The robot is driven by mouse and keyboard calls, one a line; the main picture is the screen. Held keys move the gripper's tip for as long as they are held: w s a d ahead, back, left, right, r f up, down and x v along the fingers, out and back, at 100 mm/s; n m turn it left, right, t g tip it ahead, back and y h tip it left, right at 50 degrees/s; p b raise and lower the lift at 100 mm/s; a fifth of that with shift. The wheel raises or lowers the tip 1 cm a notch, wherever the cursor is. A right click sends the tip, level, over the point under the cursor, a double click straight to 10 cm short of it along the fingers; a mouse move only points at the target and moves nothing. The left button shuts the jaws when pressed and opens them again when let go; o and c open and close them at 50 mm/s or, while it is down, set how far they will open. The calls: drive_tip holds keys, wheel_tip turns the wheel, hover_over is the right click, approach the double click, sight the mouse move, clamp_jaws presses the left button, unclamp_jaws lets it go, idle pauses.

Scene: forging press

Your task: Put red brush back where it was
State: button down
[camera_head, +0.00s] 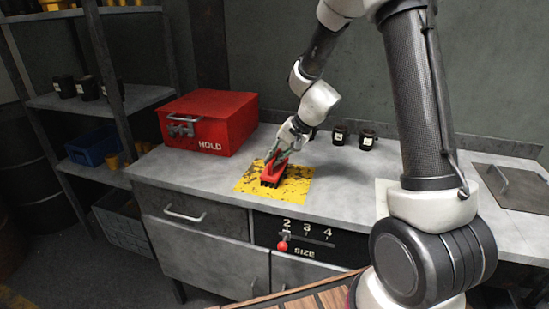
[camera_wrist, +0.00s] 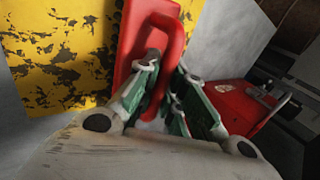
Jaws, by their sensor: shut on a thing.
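The red brush (camera_head: 272,172) is at the worn yellow patch (camera_head: 296,190) on the grey bench top, dark bristles down. My gripper (camera_head: 277,158) is above it and shut on its handle. In the wrist view the red brush (camera_wrist: 150,40) has a looped handle, and the green-padded fingers of my gripper (camera_wrist: 165,85) are on either side of that handle. The yellow patch (camera_wrist: 50,50) fills the upper left there. I cannot tell whether the bristles touch the patch.
A red HOLD box (camera_head: 208,122) stands left of the patch on the bench (camera_head: 340,185). Black cups (camera_head: 367,140) stand at the back right. A dark plate with a handle (camera_head: 512,187) lies at the far right. A red-knobbed size lever (camera_head: 283,246) is on the bench front.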

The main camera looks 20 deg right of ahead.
drive_tip(key=shift+f, duration=0.1)
drive_tip(key=c, duration=1.5)
unclamp_jaws()
drive_tip(key=v, duration=1.2)
drive_tip(key=s+d+r+n+h, duration=0.2)
drive_tip(key=s+d+r, duration=0.1)
drive_tip(key=s, duration=0.5)
drive_tip(key=s+d+r+n+h, duration=0.2)
drive_tip(key=s+d+r, duration=0.1)
drive_tip(key=s, duration=0.6)
drive_tip(key=s+d+r+n+h, duration=0.1)
drive_tip(key=s+d+r+n, duration=0.1)
drive_tip(key=s, duration=0.7)
drive_tip(key=shift+s+d+r+n+h, duration=0.3)
drive_tip(key=shift+d+r+h, duration=0.1)
drive_tip(key=shift+d+r, duration=0.25)
drive_tip(key=shift+f, duration=0.1)
